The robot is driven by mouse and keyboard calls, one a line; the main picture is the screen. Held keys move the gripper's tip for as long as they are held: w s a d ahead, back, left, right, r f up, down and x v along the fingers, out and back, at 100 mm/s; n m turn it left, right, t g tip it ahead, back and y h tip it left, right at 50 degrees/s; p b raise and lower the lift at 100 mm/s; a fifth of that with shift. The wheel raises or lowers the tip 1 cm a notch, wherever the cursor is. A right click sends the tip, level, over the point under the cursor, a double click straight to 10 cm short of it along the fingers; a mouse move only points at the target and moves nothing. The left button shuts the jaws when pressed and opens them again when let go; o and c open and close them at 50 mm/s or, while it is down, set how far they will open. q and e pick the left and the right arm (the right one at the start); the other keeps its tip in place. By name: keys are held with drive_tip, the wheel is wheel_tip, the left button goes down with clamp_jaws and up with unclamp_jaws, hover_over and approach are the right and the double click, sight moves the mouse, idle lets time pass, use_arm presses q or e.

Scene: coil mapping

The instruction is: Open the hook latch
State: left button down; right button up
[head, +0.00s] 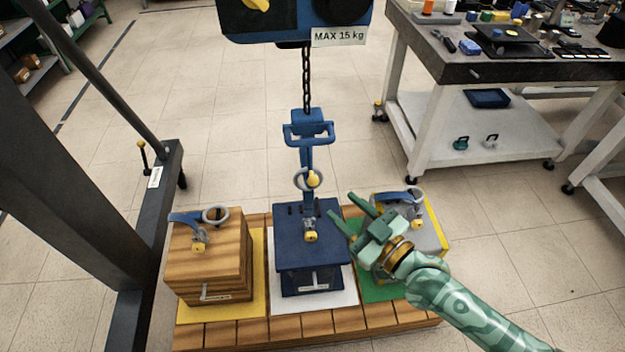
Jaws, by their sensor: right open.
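A blue hook block (308,130) with a handle hangs on a dark chain from the hoist. Below it, the hook (306,160) meets a grey ring with a yellow latch-like part (313,180); whether the latch is open is too small to tell. A blue block (316,245) stands under the hook, with a blue fitting and a yellow end (310,236) on top. My right gripper (342,204) is open and empty, right of the hook and above the blue block's right side, apart from the ring. My left gripper is out of view.
A wooden block (205,262) stands left on a yellow mat (257,290), and a grey block (428,236) stands right, partly behind my gripper. The pallet (300,327) carries all three. The hoist body (265,22) hangs above. A workbench (420,70) is behind right.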

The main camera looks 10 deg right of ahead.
sight(317, 184)
drive_tip(key=b+x, duration=0.2)
drive_tip(key=x, duration=0.8)
drive_tip(key=shift+w+a, duration=0.25)
drive_tip(key=shift+w, duration=0.1)
clamp_jaws()
